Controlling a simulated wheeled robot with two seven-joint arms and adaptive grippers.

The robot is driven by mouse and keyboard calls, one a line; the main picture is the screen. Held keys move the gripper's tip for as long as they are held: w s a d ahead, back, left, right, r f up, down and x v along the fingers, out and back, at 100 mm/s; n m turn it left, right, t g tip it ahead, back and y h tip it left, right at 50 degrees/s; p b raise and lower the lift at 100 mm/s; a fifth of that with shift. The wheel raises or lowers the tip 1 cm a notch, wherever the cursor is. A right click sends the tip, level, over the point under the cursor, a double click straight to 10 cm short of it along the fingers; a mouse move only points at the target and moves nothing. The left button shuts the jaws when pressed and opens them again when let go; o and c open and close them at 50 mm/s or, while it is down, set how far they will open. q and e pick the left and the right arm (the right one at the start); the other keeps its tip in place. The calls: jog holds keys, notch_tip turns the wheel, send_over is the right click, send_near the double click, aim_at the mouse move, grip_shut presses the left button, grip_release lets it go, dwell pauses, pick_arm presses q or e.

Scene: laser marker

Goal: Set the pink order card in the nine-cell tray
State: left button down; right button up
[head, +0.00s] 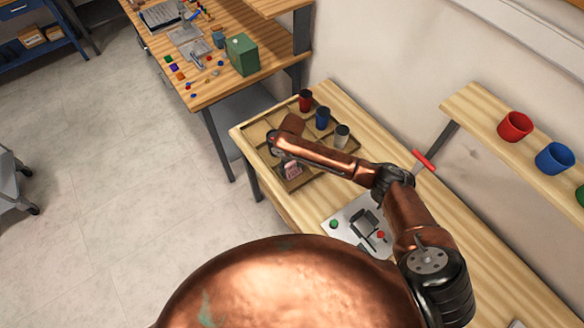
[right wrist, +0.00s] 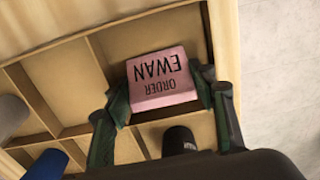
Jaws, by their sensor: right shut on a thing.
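The pink order card (right wrist: 165,78), printed "ORDER EWAN", is between the fingers of my right gripper (right wrist: 163,96), which is shut on it. In the right wrist view the card is over a cell by the rim of the tray (right wrist: 62,86). I cannot tell whether it touches the cell floor. My right arm hides part of the tray in the head view. My left gripper is not in view.
A red cup (head: 305,100), a blue cup (head: 322,118) and a grey cup (head: 342,136) stand along the tray's back. A dark cylinder (right wrist: 180,141) is close to the card. A grey machine (head: 362,226) sits to the right. Coloured cups stand on the wall shelf.

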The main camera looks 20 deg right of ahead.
aim_at(292, 167)
jog(key=o, duration=0.8)
jog(key=shift+f, duration=0.15)
jog(key=shift+o, duration=0.2)
notch_tip(292, 167, up, 12)
jog(key=shift+r+p, duration=0.2)
jog(key=shift+p, duration=0.2)
